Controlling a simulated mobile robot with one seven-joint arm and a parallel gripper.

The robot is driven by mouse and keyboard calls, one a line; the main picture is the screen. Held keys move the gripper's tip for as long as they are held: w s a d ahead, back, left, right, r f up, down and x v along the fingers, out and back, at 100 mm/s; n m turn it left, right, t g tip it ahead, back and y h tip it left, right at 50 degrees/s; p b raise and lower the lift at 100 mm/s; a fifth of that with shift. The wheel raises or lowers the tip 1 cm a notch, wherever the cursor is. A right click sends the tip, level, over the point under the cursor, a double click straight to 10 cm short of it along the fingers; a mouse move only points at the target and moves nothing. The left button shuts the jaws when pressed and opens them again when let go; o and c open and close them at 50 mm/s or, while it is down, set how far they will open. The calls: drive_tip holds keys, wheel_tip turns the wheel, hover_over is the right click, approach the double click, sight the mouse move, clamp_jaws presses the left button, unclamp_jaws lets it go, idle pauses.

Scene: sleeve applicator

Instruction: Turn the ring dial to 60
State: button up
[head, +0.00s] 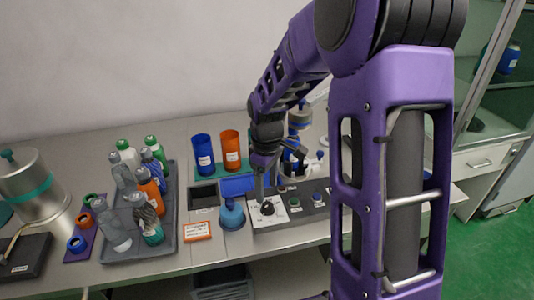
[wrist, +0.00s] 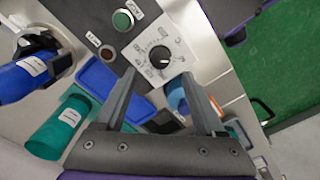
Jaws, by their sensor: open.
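The ring dial (head: 267,208) is a dark round knob on a white plate at the front of the bench panel. In the wrist view the dial (wrist: 160,56) sits on the white plate (wrist: 181,45), with scale marks around it; the numbers are too small to read. My gripper (head: 272,187) is just above the panel near the dial. In the wrist view my gripper (wrist: 159,76) has its two fingers apart with nothing between them, pointing toward the dial. The dial lies beyond the fingertips, and I see no contact.
A green button (wrist: 122,19) and a small brownish round fitting (wrist: 107,53) are beside the plate. A blue flask-like vessel (head: 232,216) stands left of the dial. A grey tray (head: 118,250) of bottles is farther left. Blue (head: 203,154) and orange (head: 231,150) cylinders stand behind.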

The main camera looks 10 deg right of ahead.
sight(267, 205)
wheel_tip(267, 205, up, 12)
drive_tip(key=p, duration=0.1)
drive_tip(key=shift+f, duration=0.15)
